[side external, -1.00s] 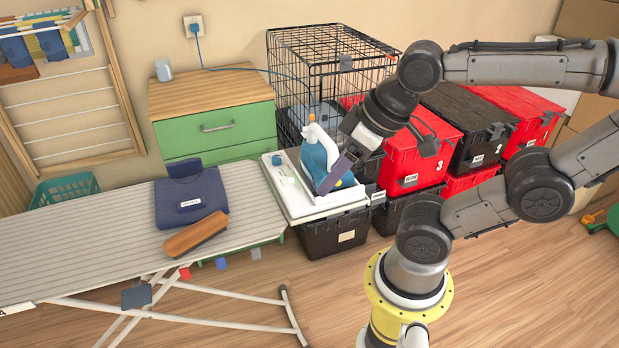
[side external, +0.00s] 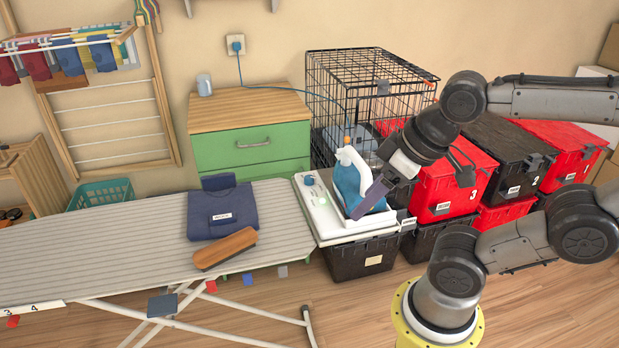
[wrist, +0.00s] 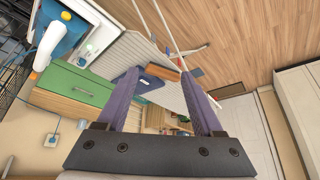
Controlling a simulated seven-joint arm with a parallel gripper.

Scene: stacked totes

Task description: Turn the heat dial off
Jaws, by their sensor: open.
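The steam iron (side external: 350,180), white and blue with an orange tip on top, stands on a white station (side external: 327,229). The iron (wrist: 50,38) and station (wrist: 98,34) lie at upper left there.
A wire cage (side external: 350,90) stands behind. Red and black totes (side external: 455,188) crowd the right. A green drawer cabinet (side external: 235,147) is behind the board.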

